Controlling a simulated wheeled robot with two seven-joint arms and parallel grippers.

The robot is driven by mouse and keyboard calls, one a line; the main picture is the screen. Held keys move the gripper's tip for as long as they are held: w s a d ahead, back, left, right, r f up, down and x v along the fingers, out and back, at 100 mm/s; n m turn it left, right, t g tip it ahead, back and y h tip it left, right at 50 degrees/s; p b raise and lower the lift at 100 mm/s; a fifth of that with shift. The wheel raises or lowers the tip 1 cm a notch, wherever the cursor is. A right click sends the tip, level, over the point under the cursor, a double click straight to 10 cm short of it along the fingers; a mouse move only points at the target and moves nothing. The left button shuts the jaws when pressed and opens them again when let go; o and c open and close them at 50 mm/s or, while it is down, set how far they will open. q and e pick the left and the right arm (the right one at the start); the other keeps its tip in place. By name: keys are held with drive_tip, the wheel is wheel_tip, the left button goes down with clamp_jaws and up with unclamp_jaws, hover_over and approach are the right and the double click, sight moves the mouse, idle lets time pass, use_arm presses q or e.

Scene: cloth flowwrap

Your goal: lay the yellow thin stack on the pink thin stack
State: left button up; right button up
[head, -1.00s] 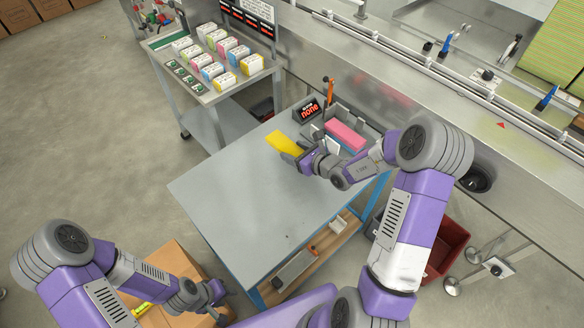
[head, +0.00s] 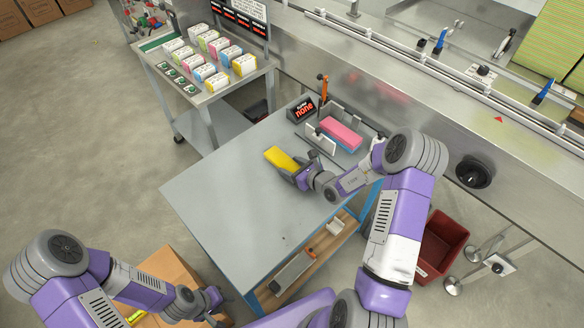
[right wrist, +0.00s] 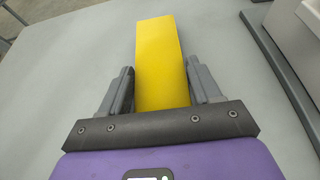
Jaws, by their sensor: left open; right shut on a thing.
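The yellow thin stack (head: 281,158) is held by my right gripper (head: 298,172) over the grey table; it also fills the space between the fingers in the right wrist view (right wrist: 160,65). The right gripper (right wrist: 160,92) is shut on its near end, and the far end sticks out beyond the fingers. The pink thin stack (head: 342,134) lies on top of a blue layer (head: 338,145) in a metal holder at the table's back, to the right of the yellow stack and apart from it. My left gripper (head: 214,303) is open at the lower left, away from the table, over a cardboard box.
A black display reading "none" (head: 304,108) stands at the table's back beside the holder's upright plates (head: 320,139). A cart (head: 199,99) with several coloured packs stands behind left. The conveyor (head: 430,90) runs behind. The table's middle (head: 230,190) is clear.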

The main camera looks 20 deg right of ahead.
drive_tip(key=shift+f, duration=0.1)
drive_tip(key=o, duration=0.6)
drive_tip(key=shift+f, duration=0.1)
drive_tip(key=shift+c, duration=0.2)
drive_tip(key=o, duration=0.5)
drive_tip(key=shift+c, duration=0.2)
